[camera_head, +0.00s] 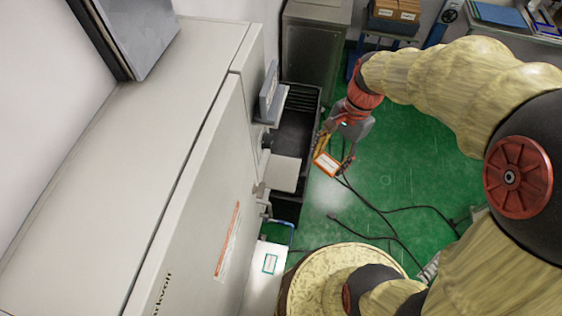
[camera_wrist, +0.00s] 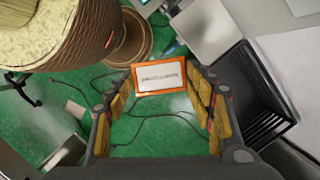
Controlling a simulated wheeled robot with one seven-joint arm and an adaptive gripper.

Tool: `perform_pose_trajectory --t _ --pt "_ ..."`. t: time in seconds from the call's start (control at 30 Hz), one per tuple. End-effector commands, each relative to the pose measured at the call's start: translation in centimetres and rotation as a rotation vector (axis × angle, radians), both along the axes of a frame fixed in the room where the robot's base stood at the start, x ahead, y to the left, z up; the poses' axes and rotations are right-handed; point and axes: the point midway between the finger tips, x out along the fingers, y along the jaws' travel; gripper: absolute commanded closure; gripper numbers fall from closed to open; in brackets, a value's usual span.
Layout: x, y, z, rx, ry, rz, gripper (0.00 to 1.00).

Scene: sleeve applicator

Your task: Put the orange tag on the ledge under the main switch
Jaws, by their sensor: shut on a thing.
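The orange tag (camera_head: 327,163) is a white card with an orange border. My gripper (camera_head: 336,155) is shut on it and holds it in the air, to the right of the machine's side. In the wrist view the tag (camera_wrist: 160,78) sits between the fingertips of my gripper (camera_wrist: 162,92), its printed face towards the camera. A light flat plate (camera_head: 283,173) juts from the machine's side, left of the tag and apart from it; it looks like the ledge. A dark knob (camera_head: 267,139) shows above it; I cannot tell whether this is the main switch.
The large pale machine (camera_head: 150,150) fills the left. A black slotted crate (camera_head: 297,125) stands beside it, also at right in the wrist view (camera_wrist: 245,95). A grey cabinet (camera_head: 312,45) is behind. Black cables (camera_head: 385,211) lie on the green floor (camera_head: 410,180).

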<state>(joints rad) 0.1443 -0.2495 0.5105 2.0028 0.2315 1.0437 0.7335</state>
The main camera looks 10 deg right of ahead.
Motion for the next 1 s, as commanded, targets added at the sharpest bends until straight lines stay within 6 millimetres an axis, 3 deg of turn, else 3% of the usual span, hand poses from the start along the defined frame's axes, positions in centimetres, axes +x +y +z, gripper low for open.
perform_pose_trajectory --t 0.03,0.1,0.33,0.77,1.0 --pt "-1.2 0.1 1.8 0.004 0.0 -0.059 0.79" --pt "-2.5 0.3 2.7 0.009 0.004 -0.132 0.79" --pt "-4.3 1.1 3.6 0.018 0.015 -0.247 0.79" --pt "1.1 7.9 -0.4 0.017 0.018 -0.245 0.79" --pt "3.1 10.4 -4.3 0.017 0.018 -0.249 0.79"
